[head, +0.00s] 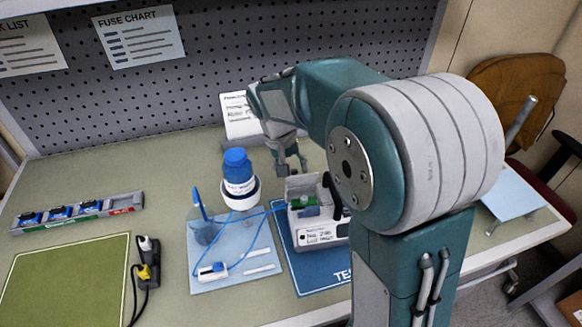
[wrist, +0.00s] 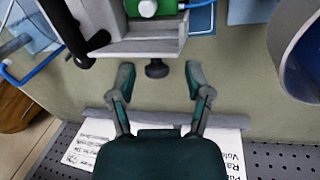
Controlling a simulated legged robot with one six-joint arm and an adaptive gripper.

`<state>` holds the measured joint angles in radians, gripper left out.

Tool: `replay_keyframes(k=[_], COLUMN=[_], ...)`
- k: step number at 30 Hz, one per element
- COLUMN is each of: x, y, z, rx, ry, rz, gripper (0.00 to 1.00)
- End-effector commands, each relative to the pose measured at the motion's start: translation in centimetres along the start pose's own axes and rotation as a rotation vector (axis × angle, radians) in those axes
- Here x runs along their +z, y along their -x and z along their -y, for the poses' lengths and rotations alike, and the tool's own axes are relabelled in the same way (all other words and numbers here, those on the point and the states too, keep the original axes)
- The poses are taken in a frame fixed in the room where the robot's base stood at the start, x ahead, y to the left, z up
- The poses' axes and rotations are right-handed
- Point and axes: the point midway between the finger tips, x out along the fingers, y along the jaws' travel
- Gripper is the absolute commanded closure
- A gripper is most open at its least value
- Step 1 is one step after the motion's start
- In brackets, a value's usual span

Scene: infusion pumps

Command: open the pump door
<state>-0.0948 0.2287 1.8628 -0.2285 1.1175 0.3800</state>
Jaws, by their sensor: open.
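The pump (head: 325,236) stands on a blue mat, with a white label on its front. A grey panel (head: 302,187), seemingly its door, stands raised at its back edge beside a green part (head: 305,207). In the wrist view the grey panel (wrist: 130,48) lies just beyond my fingers, with a green block (wrist: 150,10) behind it. A dark knob (wrist: 157,69) sticks out from the panel's near edge. My gripper (head: 290,163) is behind and above the pump. In the wrist view my gripper (wrist: 158,82) is open, its fingers apart on either side of the knob, seemingly not touching it.
A blue-capped bottle (head: 238,180) and a cup with a blue stick (head: 204,228) stand left of the pump, with blue tubing running to it. A paper sign (head: 239,115) stands behind. A pegboard (head: 220,60) closes the back. A green mat (head: 62,285) lies clear at left.

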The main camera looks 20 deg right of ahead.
Motion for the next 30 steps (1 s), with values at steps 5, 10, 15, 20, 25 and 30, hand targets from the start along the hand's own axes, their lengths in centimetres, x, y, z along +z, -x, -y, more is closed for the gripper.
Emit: replay_keyframes(k=[5, 10, 15, 20, 25, 30], x=[0.0, 0.0, 0.0, -0.2, -0.8, -1.6], y=[0.0, 0.0, 0.0, -0.1, -0.2, -0.5], z=[0.0, -0.1, 0.0, 0.0, 0.1, 0.3], rx=[0.0, 0.0, 0.001, 0.004, 0.009, 0.018], ry=[0.0, 0.001, 0.001, 0.009, 0.026, 0.052], rz=[0.0, 0.001, 0.005, 0.038, 0.123, 0.244], gripper=[0.62, 1.0, 1.0, 1.0, 1.0, 1.0])
